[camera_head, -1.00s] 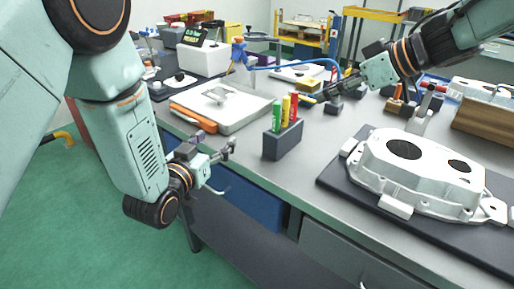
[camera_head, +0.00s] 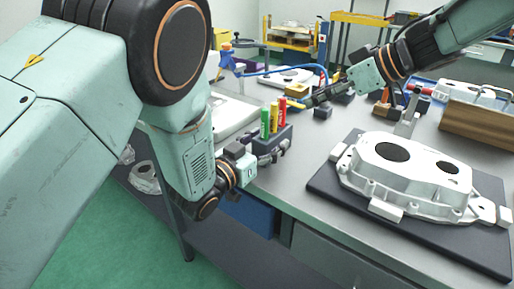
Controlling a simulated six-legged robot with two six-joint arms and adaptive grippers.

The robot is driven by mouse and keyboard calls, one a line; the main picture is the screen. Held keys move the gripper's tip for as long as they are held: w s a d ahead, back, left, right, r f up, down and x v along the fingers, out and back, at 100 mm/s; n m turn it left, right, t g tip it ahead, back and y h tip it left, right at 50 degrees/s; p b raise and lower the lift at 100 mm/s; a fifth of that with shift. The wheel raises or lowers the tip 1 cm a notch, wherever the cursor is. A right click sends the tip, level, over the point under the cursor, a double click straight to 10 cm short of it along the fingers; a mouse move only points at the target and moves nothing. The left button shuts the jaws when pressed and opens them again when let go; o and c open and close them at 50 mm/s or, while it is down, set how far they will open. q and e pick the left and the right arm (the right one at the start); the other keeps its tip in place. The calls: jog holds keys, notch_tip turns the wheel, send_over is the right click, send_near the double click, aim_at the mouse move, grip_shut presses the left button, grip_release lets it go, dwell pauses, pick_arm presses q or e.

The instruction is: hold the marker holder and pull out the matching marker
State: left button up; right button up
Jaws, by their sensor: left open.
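The dark grey marker holder (camera_head: 288,133) stands upright near the front edge of the workbench. A green marker (camera_head: 265,121), a yellow marker (camera_head: 274,117) and a red marker (camera_head: 283,111) stand in it. My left gripper (camera_head: 279,153) is open at the front of the holder and hides its lower part. I cannot tell whether its fingers touch the holder. My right gripper (camera_head: 309,101) is behind and to the right of the markers, apart from them. Its fingers are too small and dark to tell whether they are open.
A white casting (camera_head: 405,165) lies on a dark mat (camera_head: 330,188) at the right. A wooden block (camera_head: 480,125) stands behind it. A pale tray (camera_head: 228,118) lies left of the holder, partly behind my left arm. Bare bench top lies between holder and mat.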

pick_arm(q)
jog(key=shift+w+d, duration=0.35)
jog(key=c, duration=1.3)
